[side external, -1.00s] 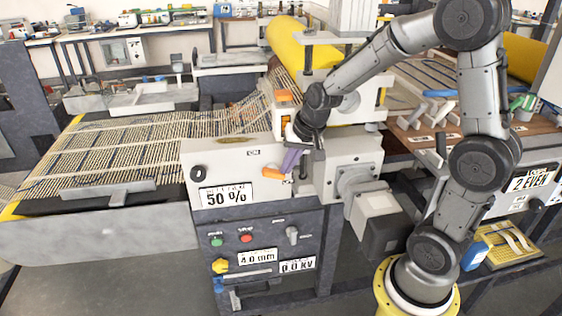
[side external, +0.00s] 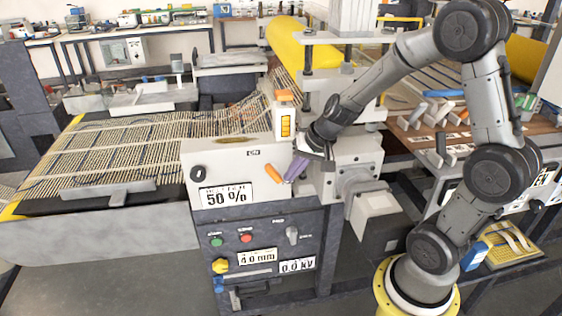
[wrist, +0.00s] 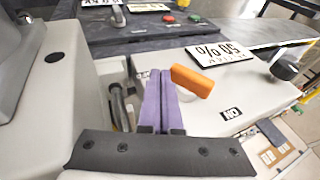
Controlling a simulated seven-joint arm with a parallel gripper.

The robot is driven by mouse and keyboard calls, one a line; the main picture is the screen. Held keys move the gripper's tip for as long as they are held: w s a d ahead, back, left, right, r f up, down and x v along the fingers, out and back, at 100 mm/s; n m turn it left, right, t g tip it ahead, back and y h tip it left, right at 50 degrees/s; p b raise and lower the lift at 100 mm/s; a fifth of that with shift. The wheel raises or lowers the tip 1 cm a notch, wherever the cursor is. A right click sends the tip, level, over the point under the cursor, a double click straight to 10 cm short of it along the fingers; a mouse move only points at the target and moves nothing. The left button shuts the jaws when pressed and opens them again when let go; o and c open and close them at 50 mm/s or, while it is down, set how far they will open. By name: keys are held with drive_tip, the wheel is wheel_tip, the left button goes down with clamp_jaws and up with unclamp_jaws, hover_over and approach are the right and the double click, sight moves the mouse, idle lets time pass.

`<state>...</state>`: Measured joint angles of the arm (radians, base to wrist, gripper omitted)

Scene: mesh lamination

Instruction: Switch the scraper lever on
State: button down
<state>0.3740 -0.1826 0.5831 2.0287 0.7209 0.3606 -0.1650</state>
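The scraper lever has an orange handle (side external: 264,173) on the front of the light grey machine housing. The handle slants up and left toward the ON label (side external: 253,152). In the wrist view, the orange handle (wrist: 192,80) lies just right of my fingers, with the ON label (wrist: 231,113) nearby. My gripper (side external: 291,178) has purple fingers and is just right of the handle. In the wrist view my gripper's fingers (wrist: 160,88) are pressed together with nothing visible between them. Whether they touch the handle is not clear.
A 50 % display (side external: 226,195) and a black knob (side external: 198,173) are left of the lever. An orange-lit block (side external: 286,122) stands above. A lower panel (side external: 262,242) holds buttons and displays. A yellow roller (side external: 300,45) is behind.

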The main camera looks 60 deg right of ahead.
drive_tip(key=shift+f, duration=0.65)
idle(1.1)
drive_tip(key=a+v, duration=0.1)
drive_tip(key=v, duration=1.2)
drive_tip(key=shift+s+d+r, duration=0.2)
drive_tip(key=shift+d+r, duration=0.2)
drive_tip(key=shift+d, duration=0.1)
